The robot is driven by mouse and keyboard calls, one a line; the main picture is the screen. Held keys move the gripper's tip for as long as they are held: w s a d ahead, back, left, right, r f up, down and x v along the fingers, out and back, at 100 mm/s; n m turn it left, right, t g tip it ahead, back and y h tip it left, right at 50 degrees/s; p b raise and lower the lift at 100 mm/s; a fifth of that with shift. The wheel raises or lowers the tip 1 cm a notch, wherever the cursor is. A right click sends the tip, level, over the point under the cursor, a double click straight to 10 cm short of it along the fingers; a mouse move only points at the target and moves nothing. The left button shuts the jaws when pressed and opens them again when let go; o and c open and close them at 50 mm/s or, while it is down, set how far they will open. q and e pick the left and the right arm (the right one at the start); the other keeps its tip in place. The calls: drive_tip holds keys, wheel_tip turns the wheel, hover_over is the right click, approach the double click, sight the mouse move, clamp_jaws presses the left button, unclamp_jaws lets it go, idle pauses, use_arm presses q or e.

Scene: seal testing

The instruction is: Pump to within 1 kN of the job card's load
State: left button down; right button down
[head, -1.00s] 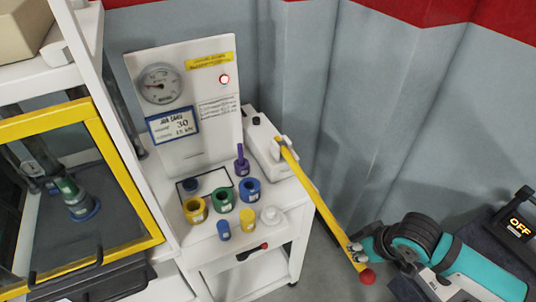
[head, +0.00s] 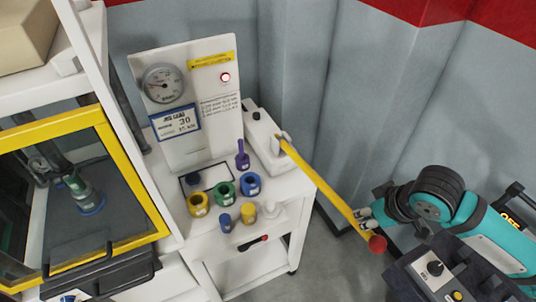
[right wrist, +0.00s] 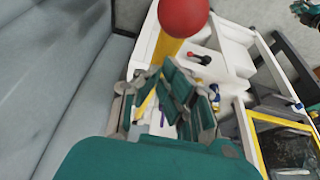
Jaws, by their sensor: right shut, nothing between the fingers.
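The white hand pump (head: 262,137) stands on the trolley, its yellow lever (head: 318,183) slanting down to a red ball end (head: 377,244). My right gripper (head: 366,217) is shut, empty, against or beside the lever just above the ball; in the right wrist view its fingers (right wrist: 175,95) show near the lever, with the ball (right wrist: 183,17) beyond. The round gauge (head: 164,84) is on the white panel; its needle is too small to read. My left gripper is not seen.
Several coloured rings and plugs, such as a green ring (head: 223,190), stand on the trolley top (head: 278,188). A red lamp (head: 225,77) glows on the panel. A yellow-framed guard (head: 125,165) is at left. The grey wall is close behind the lever.

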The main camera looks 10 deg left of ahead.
drive_tip(key=shift+f+b, duration=2.45)
drive_tip(key=shift+f, duration=4.1)
wheel_tip(320, 180, up, 14)
drive_tip(key=p, duration=0.5)
drive_tip(key=shift+f, duration=0.25)
